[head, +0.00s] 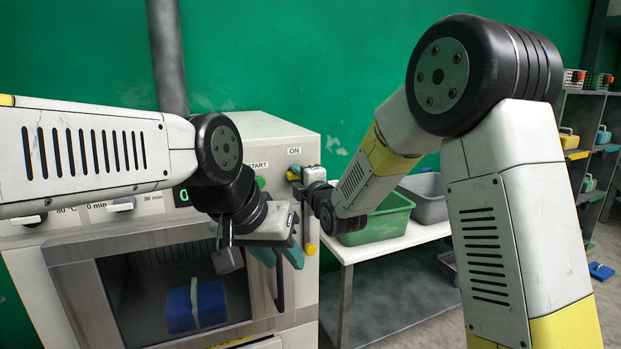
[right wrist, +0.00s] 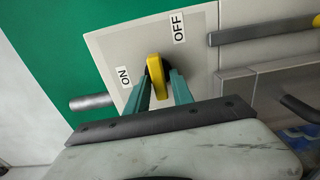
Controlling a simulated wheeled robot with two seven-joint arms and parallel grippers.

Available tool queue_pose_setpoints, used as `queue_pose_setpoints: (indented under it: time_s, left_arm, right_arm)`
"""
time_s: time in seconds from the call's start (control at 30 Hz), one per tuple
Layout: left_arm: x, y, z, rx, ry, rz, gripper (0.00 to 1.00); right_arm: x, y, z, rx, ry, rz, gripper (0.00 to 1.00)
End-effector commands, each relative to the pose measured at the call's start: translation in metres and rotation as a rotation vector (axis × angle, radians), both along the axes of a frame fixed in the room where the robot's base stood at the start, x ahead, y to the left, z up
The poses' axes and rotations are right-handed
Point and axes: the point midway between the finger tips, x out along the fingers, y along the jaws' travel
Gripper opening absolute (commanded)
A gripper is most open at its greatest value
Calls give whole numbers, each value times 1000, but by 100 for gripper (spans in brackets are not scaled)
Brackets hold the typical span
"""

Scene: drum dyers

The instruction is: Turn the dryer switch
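The dryer (head: 275,128) stands at the left, with "ON" and green-button "START" labels on its upper front. The dryer switch (right wrist: 155,76) is a yellow knob on a pale panel in the right wrist view, between an "ON" label and an "OFF" label. My right gripper (right wrist: 160,85) has its two teal fingers apart, one on each side of the knob; firm contact is not visible. In the head view the right gripper (head: 297,174) is at the panel, and its wrist partly hides the switch. My left gripper (head: 278,256) is open and empty before the dryer front.
A blue item (head: 196,306) shows behind the dryer door window. A dark vertical door handle (head: 280,288) is just below my left gripper. A table (head: 345,252) with a green bin (head: 378,222) and a grey bin (head: 428,193) stands right of the dryer. Shelves (head: 590,150) stand far right.

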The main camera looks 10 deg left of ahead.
Motion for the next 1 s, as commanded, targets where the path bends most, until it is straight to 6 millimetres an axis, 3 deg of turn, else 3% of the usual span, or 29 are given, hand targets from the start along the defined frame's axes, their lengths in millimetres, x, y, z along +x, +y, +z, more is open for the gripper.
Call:
queue_pose_setpoints:
  time_s: [0.37, 0.8, 1.0]
  left_arm:
    - [0, 0, 0, 0, 0, 0, 36]
    - [0, 0, 0, 0, 0, 0, 36]
    - [0, 0, 0, 0, 0, 0, 36]
  right_arm:
    - [-1, -1, 1, 2, 0, -1, 38]
    - [-54, -37, 1, 2, 0, -1, 38]
    - [-65, -44, 0, 2, 1, 0, 38]
